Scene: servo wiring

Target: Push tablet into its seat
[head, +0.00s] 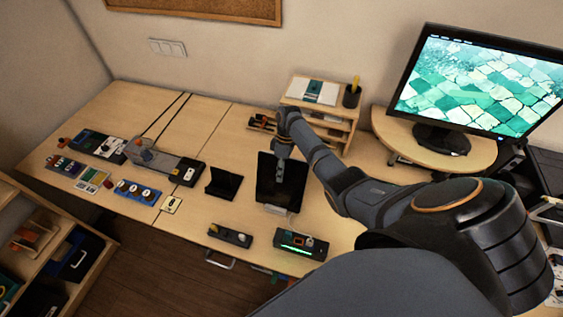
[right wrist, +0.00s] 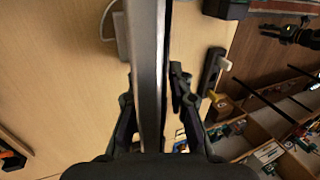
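The dark tablet (head: 268,190) stands tilted on the table in the head view. A small pale dock (head: 279,210) is at its lower edge; whether the tablet is fully seated in it I cannot tell. My right gripper (head: 283,150) is at the tablet from above and behind. In the right wrist view the tablet (right wrist: 148,60) shows edge-on, and the fingers of my right gripper (right wrist: 154,90) lie on both sides of it, close against its faces. The exact contact is partly hidden.
An empty black stand (head: 223,184) is left of the tablet. A wooden organiser (head: 325,120) and a monitor (head: 475,80) stand behind. Bare tabletop (head: 215,142) is at the back.

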